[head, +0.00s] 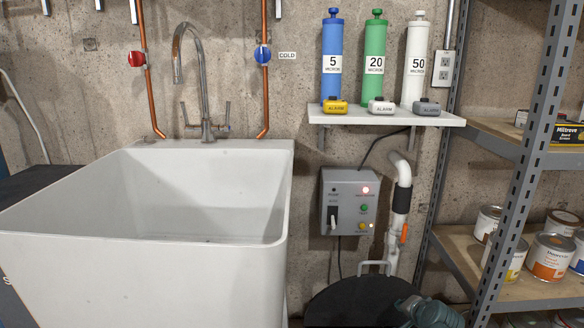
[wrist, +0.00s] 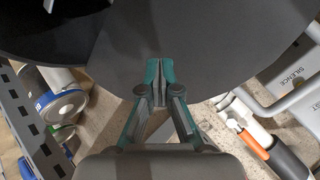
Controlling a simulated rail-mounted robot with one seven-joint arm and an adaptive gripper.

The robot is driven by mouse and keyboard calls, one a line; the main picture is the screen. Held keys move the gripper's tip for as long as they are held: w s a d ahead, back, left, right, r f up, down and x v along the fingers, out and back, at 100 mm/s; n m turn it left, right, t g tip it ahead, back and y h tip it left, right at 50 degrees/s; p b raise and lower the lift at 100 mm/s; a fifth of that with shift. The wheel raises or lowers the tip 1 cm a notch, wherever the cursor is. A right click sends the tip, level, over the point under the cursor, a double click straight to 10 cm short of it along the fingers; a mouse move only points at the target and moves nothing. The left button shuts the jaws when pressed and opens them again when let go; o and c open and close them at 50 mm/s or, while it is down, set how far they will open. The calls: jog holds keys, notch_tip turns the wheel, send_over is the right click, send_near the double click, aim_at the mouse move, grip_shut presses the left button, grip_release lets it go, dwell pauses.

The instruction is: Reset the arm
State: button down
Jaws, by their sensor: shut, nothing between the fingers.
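My gripper (wrist: 160,90) shows in the middle of the wrist view, with teal and dark grey fingers. Its fingertips are together and hold nothing. A dark round lid-like surface (wrist: 215,50) lies behind the fingertips in that view. In the head view a teal and dark part of my arm (head: 432,313) shows at the bottom edge, right of centre, in front of a black round top (head: 335,305). The fingertips cannot be made out there.
A grey control box (head: 349,203) with a red light hangs on the wall beside a white pipe (head: 400,200) with an orange handle. A shelf rack with paint cans (head: 549,257) stands at the right. A white sink (head: 140,270) fills the left.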

jog(key=s+a+f+n+g+p, duration=0.3)
jog(key=s+a+f+g+p, duration=0.2)
jog(key=s+p, duration=0.35)
jog(key=s+a+f+n+g+p, duration=0.3)
jog(key=s+a+f+g+p, duration=0.2)
jog(key=s+p, duration=0.35)
jog(key=s+a+r+n+g+p, duration=0.1)
jog(key=s+a+r+g+p, duration=0.1)
jog(key=s+p, duration=0.5)
jog(key=s+a+r+n+g+p, duration=0.1)
jog(key=s+r+n+g+p, duration=0.1)
jog(key=s+p, duration=0.5)
jog(key=s+a+r+n+g+p, duration=0.1)
jog(key=s+a+r+g+p, duration=0.1)
jog(key=s+p, duration=0.5)
jog(key=s+r+g, duration=0.1)
jog(key=s+r, duration=0.1)
jog(key=s, duration=0.4)
jog(key=shift+a+r+n+h+p, duration=0.15)
jog(key=shift+a+n+h+p, duration=0.15)
jog(key=shift+a+h, duration=0.1)
